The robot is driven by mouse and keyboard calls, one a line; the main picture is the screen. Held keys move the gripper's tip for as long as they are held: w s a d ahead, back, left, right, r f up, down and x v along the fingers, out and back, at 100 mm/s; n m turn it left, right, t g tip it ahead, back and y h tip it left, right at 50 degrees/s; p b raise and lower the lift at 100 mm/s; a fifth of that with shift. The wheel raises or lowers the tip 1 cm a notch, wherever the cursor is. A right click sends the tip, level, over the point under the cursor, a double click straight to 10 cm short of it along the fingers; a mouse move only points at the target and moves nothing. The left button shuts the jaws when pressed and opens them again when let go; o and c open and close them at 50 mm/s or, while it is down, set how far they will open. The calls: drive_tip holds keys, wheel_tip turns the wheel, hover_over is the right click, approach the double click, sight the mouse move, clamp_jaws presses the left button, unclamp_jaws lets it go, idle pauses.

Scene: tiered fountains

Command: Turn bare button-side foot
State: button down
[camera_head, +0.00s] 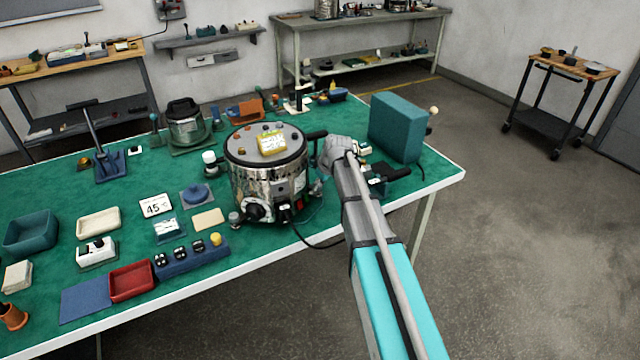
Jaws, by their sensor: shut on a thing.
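A shiny steel drum-shaped fountain base (268,187) with a grey lid (245,147) stands upright near the front edge of the green table. A dial (259,211) and small black and red controls are low on its front. A small grey foot (236,219) shows at its lower left. My gripper (318,186) reaches down beside the drum's right side, near table level. It is shut on a small foot there, which its fingers and the arm mostly hide. I cannot tell whether that foot is bare.
A blue switch block (190,257) and trays lie left.

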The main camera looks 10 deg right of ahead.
drive_tip(key=shift+a+m+t+h, duration=0.1)
drive_tip(key=shift+m+t+h, duration=0.35)
drive_tip(key=shift+m, duration=1.05)
